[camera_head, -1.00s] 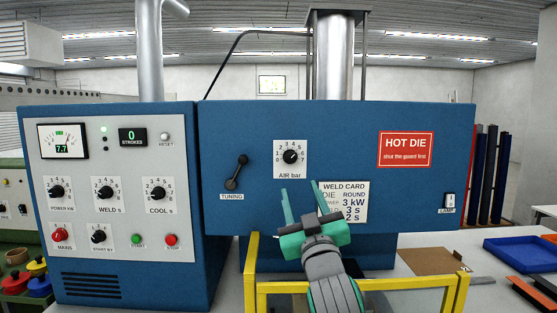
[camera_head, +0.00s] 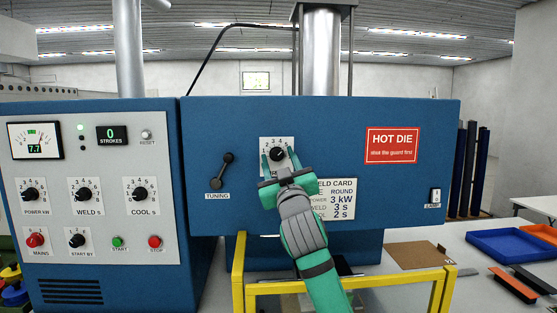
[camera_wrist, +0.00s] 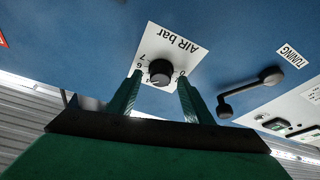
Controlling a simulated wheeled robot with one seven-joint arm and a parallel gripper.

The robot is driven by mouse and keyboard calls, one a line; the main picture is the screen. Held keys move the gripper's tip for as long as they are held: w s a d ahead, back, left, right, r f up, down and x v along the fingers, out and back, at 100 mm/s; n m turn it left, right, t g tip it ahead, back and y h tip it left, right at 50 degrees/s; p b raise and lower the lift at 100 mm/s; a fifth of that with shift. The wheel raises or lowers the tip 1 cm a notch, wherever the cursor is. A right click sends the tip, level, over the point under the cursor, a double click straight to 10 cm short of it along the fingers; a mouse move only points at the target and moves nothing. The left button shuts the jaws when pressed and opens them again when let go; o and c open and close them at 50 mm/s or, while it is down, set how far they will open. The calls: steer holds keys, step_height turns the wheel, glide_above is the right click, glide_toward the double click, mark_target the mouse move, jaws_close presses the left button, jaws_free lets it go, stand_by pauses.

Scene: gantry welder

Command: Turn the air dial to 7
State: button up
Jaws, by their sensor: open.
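The air dial (camera_head: 277,154) is a black round knob on a white numbered plate on the blue panel. In the wrist view the dial (camera_wrist: 160,73) appears upside down, with "AIR bar" above it and the 7 and 6 readable. My gripper (camera_head: 279,158) is open, its two green fingers reaching up to the plate, one on each side of the knob. In the wrist view the gripper (camera_wrist: 160,78) has a gap between each finger and the knob. The fingers hide part of the scale and label. I cannot read the pointer's setting clearly.
The tuning lever (camera_head: 222,171) is left of the dial, and the weld card (camera_head: 335,199) is lower right, partly behind my gripper. A yellow guard frame (camera_head: 340,285) stands below. A control panel (camera_head: 90,185) is at the left; a blue tray (camera_head: 510,243) is at the right.

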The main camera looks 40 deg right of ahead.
steer(key=shift+w+d, duration=0.1)
steer(key=shift+c, duration=0.7)
steer(key=c, duration=0.9)
steer(key=shift+w, duration=0.1)
steer(key=shift+a+m, duration=0.2)
steer(key=shift+m, duration=0.1)
steer(key=m+g+h, duration=0.1)
steer(key=m+h, duration=0.1)
steer(key=m, duration=0.2)
steer(key=m+g+h, duration=0.1)
steer(key=m+h, duration=0.1)
steer(key=m, duration=0.2)
steer(key=shift+w+a+m, duration=0.15)
steer(key=shift+m, duration=0.15)
steer(key=m+g+h, duration=0.1)
steer(key=m, duration=0.3)
steer(key=m+g+h, duration=0.1)
steer(key=m+g, duration=0.1)
steer(key=m, duration=0.1)
steer(key=shift+r+m+g, duration=0.1)
steer(key=shift+m+g, duration=0.2)
steer(key=shift+m, duration=0.1)
steer(key=shift+s+m, duration=0.2)
steer(key=shift+m, duration=0.1)
